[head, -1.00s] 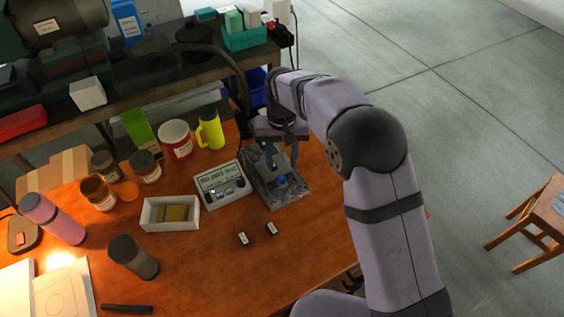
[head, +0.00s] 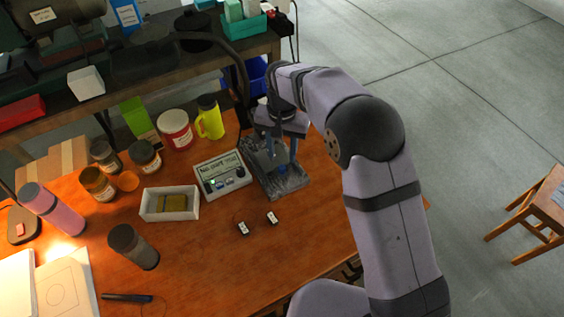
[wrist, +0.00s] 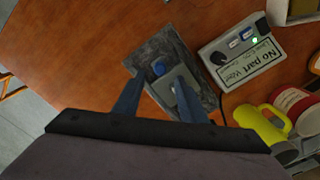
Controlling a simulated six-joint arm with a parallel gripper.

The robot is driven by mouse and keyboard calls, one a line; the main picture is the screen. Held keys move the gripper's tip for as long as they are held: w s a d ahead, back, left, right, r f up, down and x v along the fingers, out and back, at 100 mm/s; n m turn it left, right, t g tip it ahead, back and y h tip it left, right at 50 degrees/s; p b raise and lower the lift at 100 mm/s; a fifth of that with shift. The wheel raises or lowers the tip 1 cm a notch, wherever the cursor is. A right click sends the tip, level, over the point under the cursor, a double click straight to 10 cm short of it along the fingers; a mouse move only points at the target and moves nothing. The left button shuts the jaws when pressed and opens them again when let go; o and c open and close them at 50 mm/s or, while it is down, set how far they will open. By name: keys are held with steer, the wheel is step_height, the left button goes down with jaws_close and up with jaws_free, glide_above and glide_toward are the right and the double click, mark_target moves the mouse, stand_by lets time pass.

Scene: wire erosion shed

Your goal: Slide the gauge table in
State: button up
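The gauge is a dark grey, worn base (head: 291,186) on the orange bench. It also shows in the wrist view (wrist: 150,48), with a blue knob (wrist: 158,68) and a smaller grey plate (wrist: 168,92) on it. I take that plate to be the gauge table. My gripper (head: 281,155) is over the gauge, pointing down. In the wrist view my gripper (wrist: 159,82) has its two blue fingers apart, with the knob and part of the plate showing between and just beyond the tips. I see nothing held. I cannot tell whether a finger touches the plate.
Two small blocks (head: 272,218) lie in front. A white box (head: 153,213), yellow mug (head: 209,122) and jars stand further left and behind.

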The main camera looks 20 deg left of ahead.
mark_target(282, 167)
steer(key=shift+f+p, duration=0.7)
steer(key=shift+f, duration=2.25)
jaws_close()
